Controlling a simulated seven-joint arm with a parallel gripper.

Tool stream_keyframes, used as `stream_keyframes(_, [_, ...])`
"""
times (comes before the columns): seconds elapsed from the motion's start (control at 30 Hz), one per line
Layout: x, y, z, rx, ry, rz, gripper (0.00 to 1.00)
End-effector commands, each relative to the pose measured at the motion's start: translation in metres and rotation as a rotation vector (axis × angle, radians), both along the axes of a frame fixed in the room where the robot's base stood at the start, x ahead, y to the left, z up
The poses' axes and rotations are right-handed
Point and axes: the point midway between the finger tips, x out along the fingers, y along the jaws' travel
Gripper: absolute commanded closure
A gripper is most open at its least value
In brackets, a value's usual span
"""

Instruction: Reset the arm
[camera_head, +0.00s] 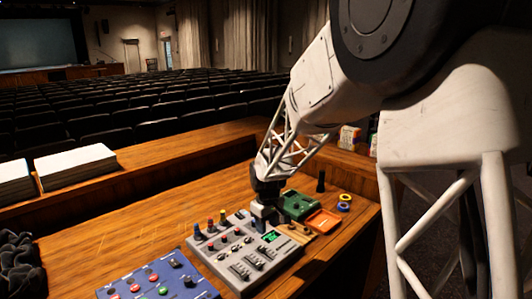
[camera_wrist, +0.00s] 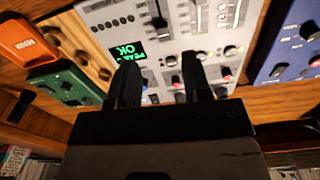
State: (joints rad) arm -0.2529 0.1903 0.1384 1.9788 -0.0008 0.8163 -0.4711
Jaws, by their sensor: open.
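My gripper (camera_head: 264,212) is at the back right part of the grey mixer (camera_head: 226,262), next to its lit green display (camera_head: 271,237). In the wrist view my gripper (camera_wrist: 160,68) shows two dark fingers, apart, with nothing held between them. The fingers overlap the grey mixer (camera_wrist: 180,15) there and partly hide its knobs. I cannot tell whether the fingertips touch the mixer. My white lattice arm reaches down to the desk from the upper right.
A blue control box (camera_head: 158,279) lies left of the mixer. A green box (camera_head: 298,204) and an orange box (camera_head: 323,221) lie to its right, with tape rolls (camera_head: 344,203) beyond. White paper stacks (camera_head: 75,165) stand at left.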

Motion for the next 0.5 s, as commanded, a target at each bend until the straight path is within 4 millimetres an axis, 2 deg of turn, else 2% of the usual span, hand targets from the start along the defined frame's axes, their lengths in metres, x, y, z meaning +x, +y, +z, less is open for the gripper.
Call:
stream_keyframes(0.2, [-0.035, -0.028, 0.036, 0.006, -0.023, -0.075, 0.55])
stream_keyframes(0.5, [-0.088, -0.065, 0.077, 0.015, -0.054, -0.183, 0.55])
